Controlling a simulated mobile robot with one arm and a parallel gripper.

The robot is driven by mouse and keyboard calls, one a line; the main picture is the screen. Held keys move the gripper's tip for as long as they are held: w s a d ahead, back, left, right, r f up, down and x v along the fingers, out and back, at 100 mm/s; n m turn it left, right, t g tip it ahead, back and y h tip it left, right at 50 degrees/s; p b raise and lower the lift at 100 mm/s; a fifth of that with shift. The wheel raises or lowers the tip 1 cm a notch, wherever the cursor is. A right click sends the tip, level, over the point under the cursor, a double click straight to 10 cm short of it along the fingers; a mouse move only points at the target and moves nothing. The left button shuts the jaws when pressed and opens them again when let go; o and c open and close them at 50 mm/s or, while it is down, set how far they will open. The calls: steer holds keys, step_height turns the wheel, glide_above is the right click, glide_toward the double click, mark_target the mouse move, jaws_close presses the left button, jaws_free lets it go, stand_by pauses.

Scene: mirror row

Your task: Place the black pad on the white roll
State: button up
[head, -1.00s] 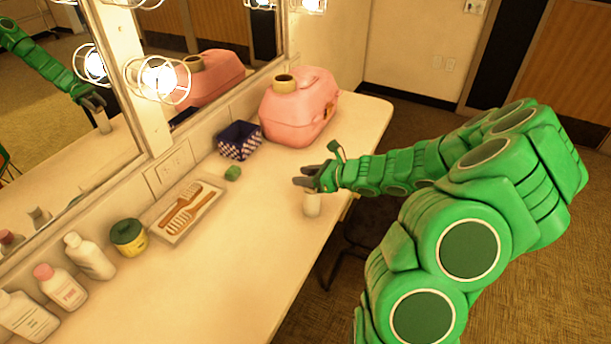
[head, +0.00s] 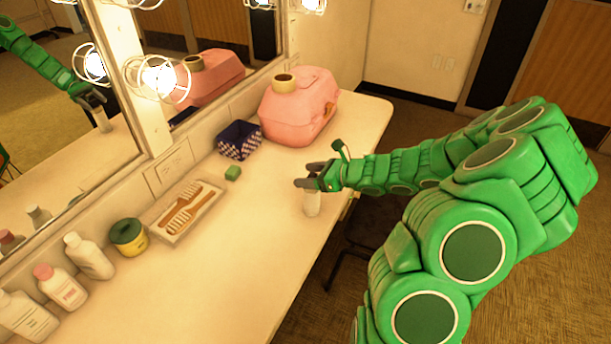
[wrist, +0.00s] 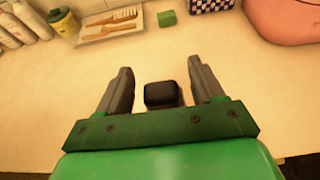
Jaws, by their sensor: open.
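The black pad (wrist: 161,94) shows in the wrist view as a small dark block between my fingers, with gaps on both sides. My gripper (head: 304,176) is open, low over the counter; its spread fingers also show in the wrist view (wrist: 160,66). The white roll (head: 312,204) stands upright on the counter just below my gripper in the head view. The fingers hide its top there. The roll does not show in the wrist view, so I cannot tell for sure whether the pad touches it.
A green block (head: 232,173), a checkered box (head: 240,141) and a pink case (head: 300,108) with a tan ring (head: 284,83) line the mirror side. A brush tray (head: 187,212), a yellow jar (head: 128,237) and several bottles stand leftward. The counter's front middle is clear.

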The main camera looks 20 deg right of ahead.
steer(key=shift+v, duration=5.3)
steer(key=s+a+r+n+g, duration=0.45)
steer(key=s+a+n, duration=0.3)
steer(key=a, duration=0.25)
steer(key=s+a+r+n+g, duration=0.45)
steer(key=s+a+n, duration=0.25)
steer(key=a+n, duration=0.25)
steer(key=s+d+r+n+g+h, duration=0.1)
steer(key=s+n+h, duration=0.3)
steer(key=s, duration=0.5)
steer(key=s+d+r+n+g+h, duration=0.1)
steer(key=s+d+r+n+h, duration=0.2)
steer(key=s, duration=0.6)
steer(key=n+h, duration=0.2)
steer(key=n, duration=0.1)
steer(key=shift+s+h, duration=0.3)
steer(key=shift+s, duration=0.1)
